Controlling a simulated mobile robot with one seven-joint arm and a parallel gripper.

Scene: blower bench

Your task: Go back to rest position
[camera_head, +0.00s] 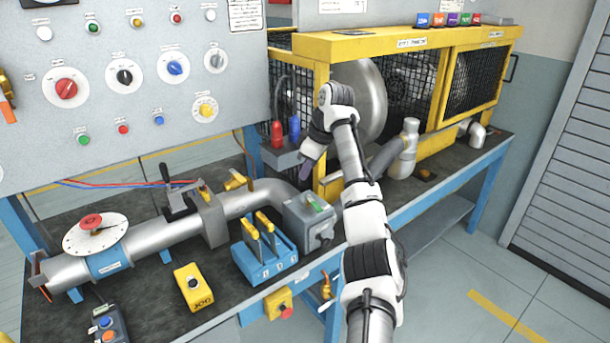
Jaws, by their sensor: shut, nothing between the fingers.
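My arm rises from the bottom of the head view, bends at its top in front of the yellow-framed cage, and hangs its end down to the left. My gripper (305,172) is a small dark tip pointing down, shut and empty. It hangs in front of the small grey shelf (281,156) in the picture, above the grey switch box (309,222). It appears clear of both, though its exact depth is hard to tell. My arm hides part of the cage front and the bench edge.
A red bottle (277,134) and a blue bottle (295,129) stand by the gripper. The yellow blower cage (408,43) is behind. A silver pipe (150,238), blue lever block (264,259) and yellow button box (193,287) occupy the bench. Open floor (450,285) lies right.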

